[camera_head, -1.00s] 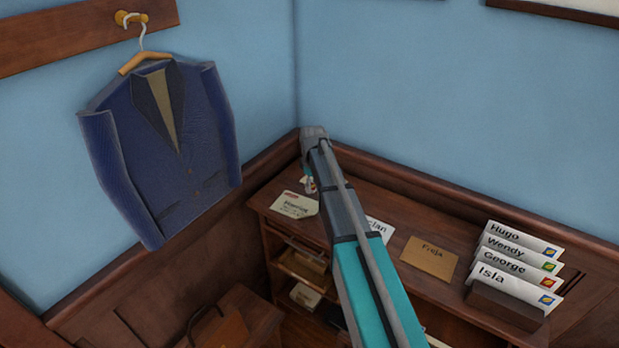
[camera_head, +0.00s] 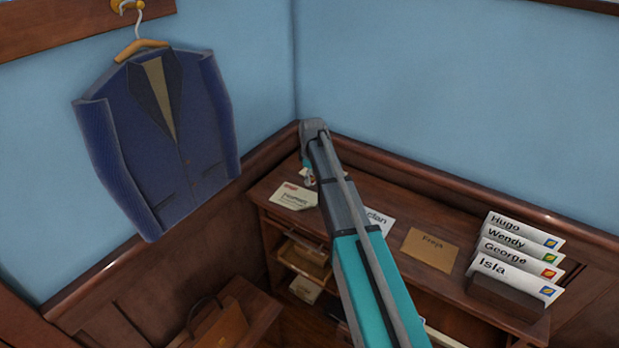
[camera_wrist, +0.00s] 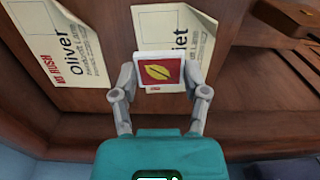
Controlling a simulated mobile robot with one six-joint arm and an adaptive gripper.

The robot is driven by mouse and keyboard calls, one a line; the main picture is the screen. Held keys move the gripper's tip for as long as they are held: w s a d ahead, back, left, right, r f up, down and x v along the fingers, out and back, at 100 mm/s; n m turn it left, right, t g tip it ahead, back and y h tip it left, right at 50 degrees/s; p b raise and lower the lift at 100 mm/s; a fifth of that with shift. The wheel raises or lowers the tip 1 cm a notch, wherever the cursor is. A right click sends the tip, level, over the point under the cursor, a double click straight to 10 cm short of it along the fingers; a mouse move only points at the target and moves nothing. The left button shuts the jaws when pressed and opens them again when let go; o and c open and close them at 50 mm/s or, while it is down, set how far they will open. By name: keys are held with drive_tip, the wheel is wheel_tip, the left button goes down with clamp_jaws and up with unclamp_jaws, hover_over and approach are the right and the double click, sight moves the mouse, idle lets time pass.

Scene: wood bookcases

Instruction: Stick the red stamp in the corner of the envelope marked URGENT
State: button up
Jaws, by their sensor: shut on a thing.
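The red stamp (camera_wrist: 160,72), with a yellow leaf and white border, is held between the fingertips of my gripper (camera_wrist: 160,86) in the wrist view. My gripper (camera_head: 309,178) is small and partly hidden by my arm in the head view. Behind the stamp is a cream envelope (camera_wrist: 186,22) whose visible letters end in "iet". The stamp covers part of it; I cannot tell whether they touch. In the head view this seems to be the envelope (camera_head: 294,196) at the desk's left end, with a red mark too small to read.
Another cream envelope, "Oliver" (camera_wrist: 62,42), bears a red mark that seems to read RUSH. On the desk (camera_head: 384,255) lie a partly hidden white envelope (camera_head: 380,219) and a brown "Freja" envelope (camera_head: 430,250). A rack (camera_head: 505,299) holds several stamped envelopes. A jacket (camera_head: 165,140) hangs at left.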

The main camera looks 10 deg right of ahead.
sight(311, 198)
drive_tip(key=shift+f+b, duration=3.6)
drive_tip(key=shift+f, duration=0.3)
drive_tip(key=o, duration=0.8)
drive_tip(key=shift+o, duration=0.2)
drive_tip(key=shift+r, duration=0.15)
drive_tip(key=shift+r+p, duration=3.4)
drive_tip(key=shift+p, duration=0.1)
